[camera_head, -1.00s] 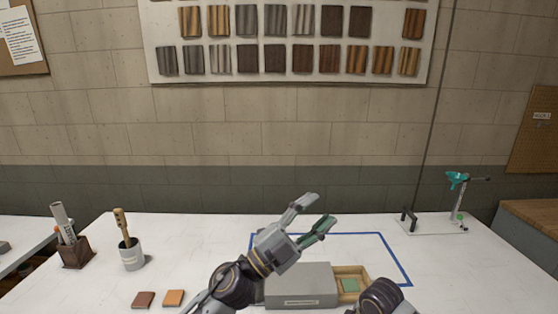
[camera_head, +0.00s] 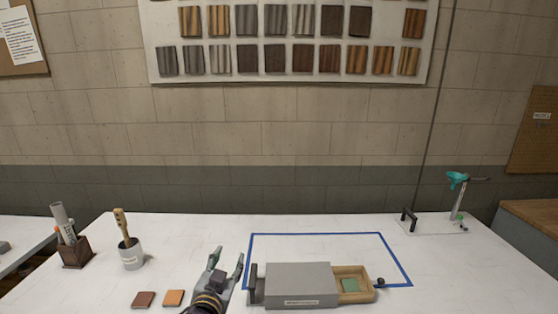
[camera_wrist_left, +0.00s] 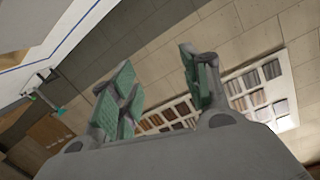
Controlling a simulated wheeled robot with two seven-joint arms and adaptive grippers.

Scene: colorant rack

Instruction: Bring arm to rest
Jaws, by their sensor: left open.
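My left gripper (camera_head: 229,264) is at the bottom centre of the head view, left of the grey box, with its fingers apart and nothing between them. In the left wrist view its green-padded fingers (camera_wrist_left: 160,88) are spread, with the wall and sample board behind them. The grey box (camera_head: 298,284) lies on the table with its wooden drawer (camera_head: 372,296) pulled out to the right. A green square (camera_head: 350,285) lies in the drawer. My right gripper is not in view.
Brown (camera_head: 143,299) and orange (camera_head: 173,298) tiles lie left of my gripper. A stand with a teal part (camera_head: 458,181) is at the back right.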

